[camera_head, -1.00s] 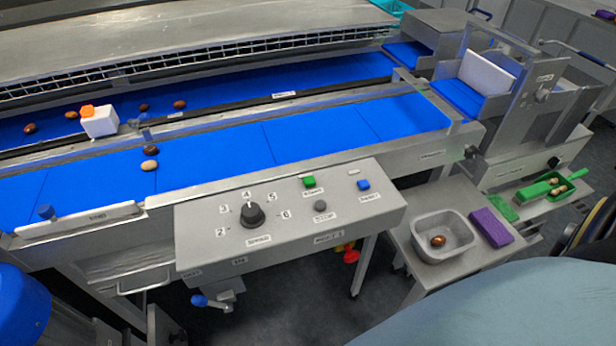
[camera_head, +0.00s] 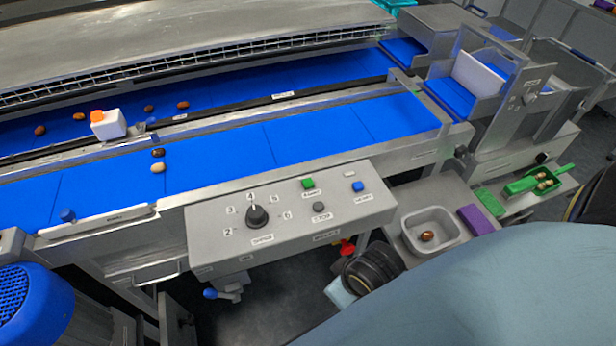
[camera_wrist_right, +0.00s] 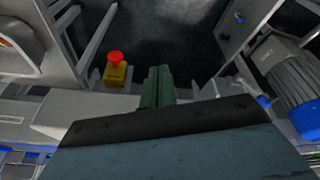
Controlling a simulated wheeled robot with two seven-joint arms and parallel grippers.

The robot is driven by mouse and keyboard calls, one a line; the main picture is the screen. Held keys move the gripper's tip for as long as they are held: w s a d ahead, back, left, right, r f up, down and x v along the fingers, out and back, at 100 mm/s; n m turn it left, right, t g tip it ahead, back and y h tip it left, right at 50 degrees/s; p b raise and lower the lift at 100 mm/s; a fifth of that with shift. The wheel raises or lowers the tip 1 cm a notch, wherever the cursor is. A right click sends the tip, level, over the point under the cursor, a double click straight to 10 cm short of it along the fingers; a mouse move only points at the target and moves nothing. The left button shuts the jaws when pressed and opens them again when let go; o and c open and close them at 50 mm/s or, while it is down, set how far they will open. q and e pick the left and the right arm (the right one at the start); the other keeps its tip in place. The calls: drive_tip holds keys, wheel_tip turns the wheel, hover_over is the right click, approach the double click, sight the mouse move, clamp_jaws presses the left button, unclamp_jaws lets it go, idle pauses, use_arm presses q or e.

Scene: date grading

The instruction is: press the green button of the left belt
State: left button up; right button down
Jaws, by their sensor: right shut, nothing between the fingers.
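The green button (camera_head: 308,183) is on the top face of a grey control panel (camera_head: 220,222) in front of the blue belt. It stands behind a grey stop button (camera_head: 319,207), and right of the black speed knob (camera_head: 257,216). Nothing covers it. My right gripper shows in the wrist view as dark green fingers (camera_wrist_right: 157,88) closed together, empty, over dark floor. In the head view a black round part of my right arm shows below the panel's right end, apart from the button; the fingers cannot be made out there. My left gripper is in neither current view.
A blue button (camera_head: 358,187) is at the panel's right end. A red emergency stop (camera_wrist_right: 115,58) on a yellow box shows in the wrist view. A grey bin (camera_head: 408,231) and a purple block (camera_head: 482,221) stand right. Several dates lie on the belts. A blue motor-like housing (camera_head: 22,300) is front left.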

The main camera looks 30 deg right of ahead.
drive_tip(key=w+d+r+n+t+h, duration=0.1)
drive_tip(key=w+d+r+t, duration=0.1)
drive_tip(key=w, duration=0.1)
drive_tip(key=w+d+r+n+t+h, duration=0.1)
drive_tip(key=w+d+r+t, duration=0.1)
drive_tip(key=w, duration=0.2)
drive_tip(key=w+d+r+n+t+h, duration=0.1)
drive_tip(key=w+d+r, duration=0.1)
drive_tip(key=w+r, duration=0.1)
drive_tip(key=shift+w+d+t, duration=0.2)
drive_tip(key=shift+d+t, duration=0.1)
drive_tip(key=shift+t, duration=0.1)
drive_tip(key=w+d+r+n+t, duration=0.1)
drive_tip(key=w+r+n+t, duration=0.75)
drive_tip(key=r, duration=0.45)
drive_tip(key=w+a+r+n+g+y, duration=0.1)
drive_tip(key=w+a+r+n+y, duration=0.2)
drive_tip(key=n+y, duration=0.65)
drive_tip(key=w+a+r+n+g+y, duration=0.1)
drive_tip(key=a+r+n+y, duration=0.4)
drive_tip(key=n, duration=1)
drive_tip(key=d+f+n+g+h+p, duration=0.1)
drive_tip(key=d+f+n+g+h, duration=0.6)
drive_tip(key=f+n, duration=0.4)
drive_tip(key=shift+w+d+n, duration=0.2)
drive_tip(key=shift+d+n, duration=0.45)
drive_tip(key=shift+n, duration=0.05)
